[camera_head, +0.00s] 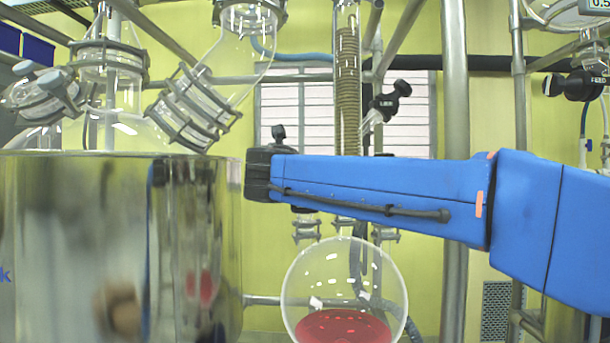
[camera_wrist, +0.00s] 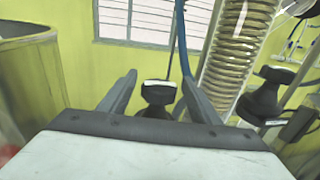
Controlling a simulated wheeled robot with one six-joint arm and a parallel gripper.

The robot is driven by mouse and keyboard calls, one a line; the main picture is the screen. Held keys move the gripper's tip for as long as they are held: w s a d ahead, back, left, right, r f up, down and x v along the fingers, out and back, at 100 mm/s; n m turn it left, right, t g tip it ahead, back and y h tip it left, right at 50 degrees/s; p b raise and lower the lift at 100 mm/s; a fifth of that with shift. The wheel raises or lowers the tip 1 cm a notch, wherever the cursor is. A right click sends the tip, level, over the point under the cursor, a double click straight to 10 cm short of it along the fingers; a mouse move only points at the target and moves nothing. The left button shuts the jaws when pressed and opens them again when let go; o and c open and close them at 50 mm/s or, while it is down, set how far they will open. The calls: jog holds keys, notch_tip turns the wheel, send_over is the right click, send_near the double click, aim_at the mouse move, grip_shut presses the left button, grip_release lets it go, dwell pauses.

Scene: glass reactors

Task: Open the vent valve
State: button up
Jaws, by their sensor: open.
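In the wrist view my gripper (camera_wrist: 158,79) is open, with one finger on each side of a black valve knob (camera_wrist: 158,94) with a pale top. Gaps show between the knob and both fingers, so it is not gripped. What looks like the same knob (camera_head: 279,132) rises just above my arm's black end in the head view, where the gripper's fingers are hidden. A second black valve knob (camera_head: 390,100) is right of the glass coil column; it also shows in the wrist view (camera_wrist: 262,97). No label tells which is the vent valve.
The coil column (camera_head: 347,90) stands close right of my gripper. A round flask (camera_head: 345,295) with red liquid hangs below my arm. A large metal vessel (camera_head: 120,250) fills the left. Metal frame poles (camera_head: 455,100) stand to the right.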

jog(key=c, duration=1.1)
jog(key=shift+o, duration=0.2)
jog(key=shift+n+y, duration=0.3)
jog(key=shift+y, duration=0.1)
jog(key=n+y, duration=0.1)
jog(key=y, duration=0.2)
jog(key=shift+d+n, duration=0.1)
jog(key=shift+n, duration=0.3)
jog(key=shift+n+y, duration=1.5)
jog(key=shift+y, duration=0.8)
jog(key=shift+n+g+y, duration=0.4)
jog(key=shift+n+y, duration=0.1)
jog(key=shift+y, duration=0.2)
